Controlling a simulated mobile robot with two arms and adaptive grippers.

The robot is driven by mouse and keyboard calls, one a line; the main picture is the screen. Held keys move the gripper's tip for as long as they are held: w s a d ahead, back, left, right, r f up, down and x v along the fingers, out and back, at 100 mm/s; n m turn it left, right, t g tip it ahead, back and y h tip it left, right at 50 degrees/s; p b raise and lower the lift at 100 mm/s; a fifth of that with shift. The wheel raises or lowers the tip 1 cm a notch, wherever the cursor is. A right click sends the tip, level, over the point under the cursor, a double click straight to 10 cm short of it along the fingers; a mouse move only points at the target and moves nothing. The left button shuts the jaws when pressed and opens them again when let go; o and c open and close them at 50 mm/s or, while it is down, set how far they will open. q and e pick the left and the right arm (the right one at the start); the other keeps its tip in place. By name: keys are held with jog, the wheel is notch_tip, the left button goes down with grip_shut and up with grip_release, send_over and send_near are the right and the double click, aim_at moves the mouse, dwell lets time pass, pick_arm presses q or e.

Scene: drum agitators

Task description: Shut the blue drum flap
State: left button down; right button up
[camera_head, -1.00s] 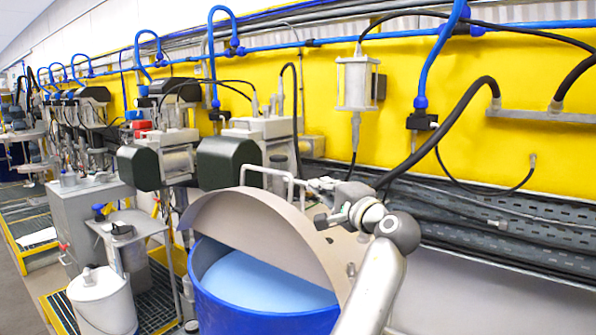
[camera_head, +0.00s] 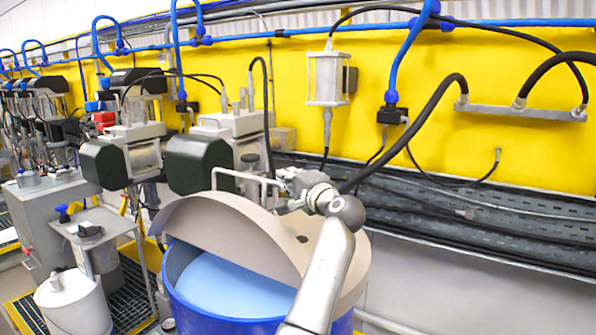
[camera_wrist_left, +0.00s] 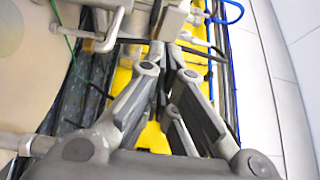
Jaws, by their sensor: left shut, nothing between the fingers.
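The blue drum (camera_head: 185,300) stands at the lower middle of the head view. Its light blue content (camera_head: 225,285) shows through the open front. The beige drum flap (camera_head: 225,225) is tilted up, with a bent grey bar handle (camera_head: 243,180) at its top. My left gripper (camera_head: 283,182) is behind the raised flap, close to the handle's right end; I cannot tell whether they touch. In the left wrist view the left gripper (camera_wrist_left: 172,45) is shut and empty, with a beige surface (camera_wrist_left: 30,60) to its left. My right gripper is out of view.
Dark green-capped machines (camera_head: 195,163) stand behind the drum. A white canister (camera_head: 75,305) and a grey cabinet (camera_head: 45,215) are at the left. A yellow wall panel (camera_head: 440,130) with black hoses and a dark cable tray (camera_head: 480,215) runs behind my arm.

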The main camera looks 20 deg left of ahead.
pick_arm(q)
jog(key=s, duration=0.1)
jog(key=s+p, duration=0.1)
jog(key=s, duration=0.1)
jog(key=shift+a, duration=0.35)
jog(key=shift+a+f, duration=0.1)
